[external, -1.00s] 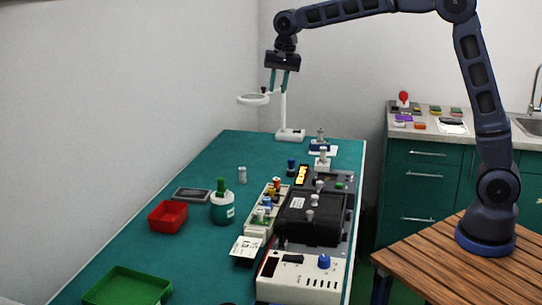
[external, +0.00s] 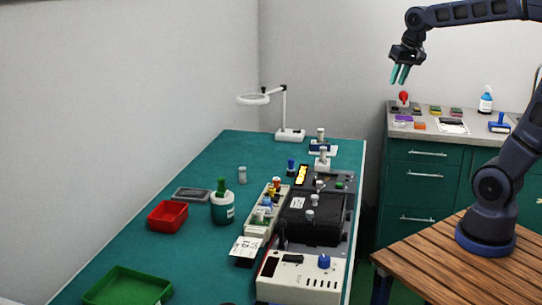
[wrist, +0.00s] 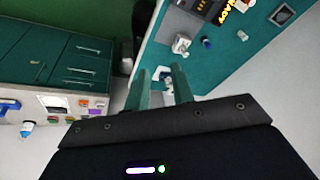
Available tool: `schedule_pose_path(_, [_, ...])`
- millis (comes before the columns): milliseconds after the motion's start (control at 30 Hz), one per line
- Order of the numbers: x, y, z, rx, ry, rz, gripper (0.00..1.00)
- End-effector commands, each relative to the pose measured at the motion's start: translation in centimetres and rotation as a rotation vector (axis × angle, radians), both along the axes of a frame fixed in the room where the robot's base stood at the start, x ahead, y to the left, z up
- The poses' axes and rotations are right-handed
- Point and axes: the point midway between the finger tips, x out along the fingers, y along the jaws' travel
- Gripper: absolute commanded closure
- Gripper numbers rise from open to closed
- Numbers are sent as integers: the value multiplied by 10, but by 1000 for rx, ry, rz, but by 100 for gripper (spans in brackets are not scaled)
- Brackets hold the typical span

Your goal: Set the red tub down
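The red tub (external: 167,217) is a small open tray. It rests on the teal bench at the left, between the grey flat device and the green tray in the external view, and looks empty. My gripper (external: 398,81) is far from it, raised high in front of the back wall near the cabinet counter. Its two teal fingers point down and are apart, with nothing between them. In the wrist view my gripper (wrist: 159,72) also shows a gap between its fingers. The red tub is not in the wrist view.
A green tray (external: 128,287) lies at the bench's near left. A magnifier lamp (external: 284,110) stands at the far end. Instruments fill the bench's right side. The counter (external: 440,127) holds small items.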

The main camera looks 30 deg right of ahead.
Motion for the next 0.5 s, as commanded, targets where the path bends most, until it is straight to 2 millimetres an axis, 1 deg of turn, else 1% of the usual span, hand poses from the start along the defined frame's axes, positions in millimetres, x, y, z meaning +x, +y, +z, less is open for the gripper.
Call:
schedule_pose_path(33, [-17, -12, -4, -8, -12, 7, 76])
schedule_pose_path(100, [-37, -26, -12, -20, -22, 26, 76])
schedule_pose_path(300, [-93, -57, -40, -59, -52, 80, 76])
schedule_pose_path(400, [-115, -67, -54, -76, -65, 102, 76])
schedule_pose_path(500, [-131, -73, -65, -89, -72, 119, 76])
